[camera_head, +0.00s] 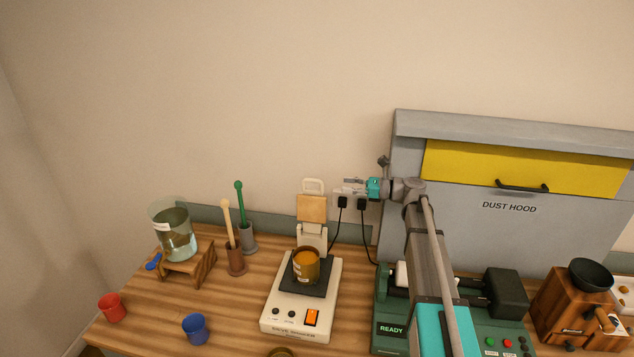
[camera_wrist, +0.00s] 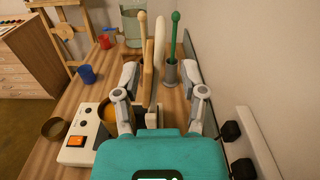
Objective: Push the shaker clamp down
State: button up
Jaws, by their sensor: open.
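The white shaker (camera_head: 278,318) stands on the wooden table, also in the wrist view (camera_wrist: 76,152). An amber jar (camera_head: 306,265) sits on its dark plate. The shaker clamp (camera_head: 311,207) is hinged up at the back, standing upright, with a tan pad and a pale loop handle on top. In the wrist view the clamp (camera_wrist: 148,75) shows beyond my gripper, between the lines of its fingers. My gripper (camera_head: 350,187) is open and empty, just right of the raised clamp in the head view. Contact with the clamp cannot be told.
Plugs and cables (camera_head: 343,203) are on the wall behind. A grey dust hood (camera_head: 460,225) and a green machine (camera_head: 391,310) stand right. Pestles in holders (camera_head: 236,258), a glass jar (camera_head: 178,238), a red cup (camera_head: 112,308) and a blue cup (camera_head: 195,328) stand left.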

aim_at(314, 181)
jog(key=a, duration=0.3)
jog(key=w+a, duration=0.1)
jog(key=a, duration=0.3)
jog(key=w+a, duration=0.1)
jog(key=a, duration=0.2)
jog(key=shift+a, duration=0.2)
